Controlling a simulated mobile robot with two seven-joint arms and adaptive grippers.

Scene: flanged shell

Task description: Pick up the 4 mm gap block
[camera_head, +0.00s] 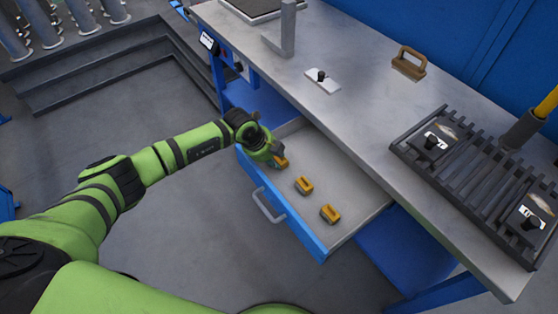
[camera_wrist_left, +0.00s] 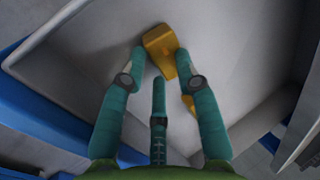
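Three small yellow-orange gap blocks lie in the open drawer (camera_head: 352,177). The farthest block (camera_head: 282,162) is at my left gripper (camera_head: 275,157), the middle block (camera_head: 304,185) and the nearest block (camera_head: 330,214) lie apart from it. No size marking is legible, so I cannot tell which is the 4 mm one. In the left wrist view, my left gripper (camera_wrist_left: 160,60) has its teal fingers spread. A yellow block (camera_wrist_left: 158,42) lies at the fingertips, partly hidden by the right finger; contact is unclear. Another yellow piece (camera_wrist_left: 188,103) shows behind that finger. My right gripper is out of view.
The drawer's blue front with its handle (camera_head: 267,206) faces the floor side, below the grey workbench (camera_head: 350,118). On the bench are a brown-handled block (camera_head: 409,63), a white plate with a black knob (camera_head: 322,80) and a dark slatted rack (camera_head: 468,172). The drawer walls stand close around the gripper.

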